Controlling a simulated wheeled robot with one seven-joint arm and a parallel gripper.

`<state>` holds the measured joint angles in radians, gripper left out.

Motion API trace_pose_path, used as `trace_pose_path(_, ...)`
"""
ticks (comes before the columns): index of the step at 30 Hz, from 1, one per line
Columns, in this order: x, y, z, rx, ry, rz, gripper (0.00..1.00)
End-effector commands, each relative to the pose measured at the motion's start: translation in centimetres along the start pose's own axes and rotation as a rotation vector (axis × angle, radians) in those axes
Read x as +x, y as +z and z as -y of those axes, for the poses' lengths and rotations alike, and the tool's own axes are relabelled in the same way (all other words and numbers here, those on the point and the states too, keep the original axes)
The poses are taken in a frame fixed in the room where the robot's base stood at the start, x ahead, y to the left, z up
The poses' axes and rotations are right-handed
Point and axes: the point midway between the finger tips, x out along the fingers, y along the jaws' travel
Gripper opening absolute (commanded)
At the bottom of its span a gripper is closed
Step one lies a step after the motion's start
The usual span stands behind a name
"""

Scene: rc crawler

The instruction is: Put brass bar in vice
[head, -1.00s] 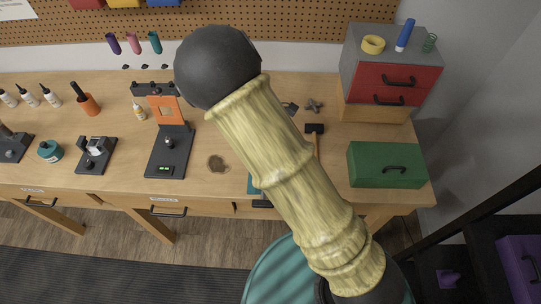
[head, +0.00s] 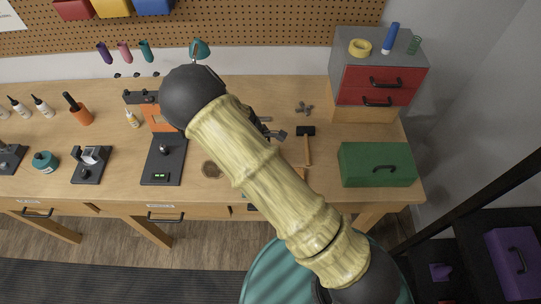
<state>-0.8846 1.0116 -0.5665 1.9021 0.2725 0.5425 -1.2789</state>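My arm crosses the middle of the head view and hides much of the workbench (head: 226,190) behind it. My gripper cannot be made out; it is not in clear view. Dark grey metal parts (head: 270,128) show just right of my arm at the middle of the bench; I cannot tell whether they belong to the vice or to my gripper. I cannot identify the brass bar in this view. A small teal piece also shows at the bench's front edge, partly behind my arm.
A hammer (head: 307,144) and a green toolbox (head: 376,165) lie to the right, by a red drawer cabinet (head: 382,85). A black and orange device (head: 164,160), a round brown piece (head: 211,169) and an orange cup (head: 79,113) stand left. A teal stool (head: 275,270) is in front.

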Motion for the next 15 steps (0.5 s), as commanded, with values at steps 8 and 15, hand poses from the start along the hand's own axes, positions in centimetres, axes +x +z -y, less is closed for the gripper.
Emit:
trace_pose_path(8,0.58,-0.23,-0.06,0.0,0.002,-0.001,0.0)
trace_pose_path(15,0.82,-0.31,-0.06,0.0,0.002,0.0,0.25)
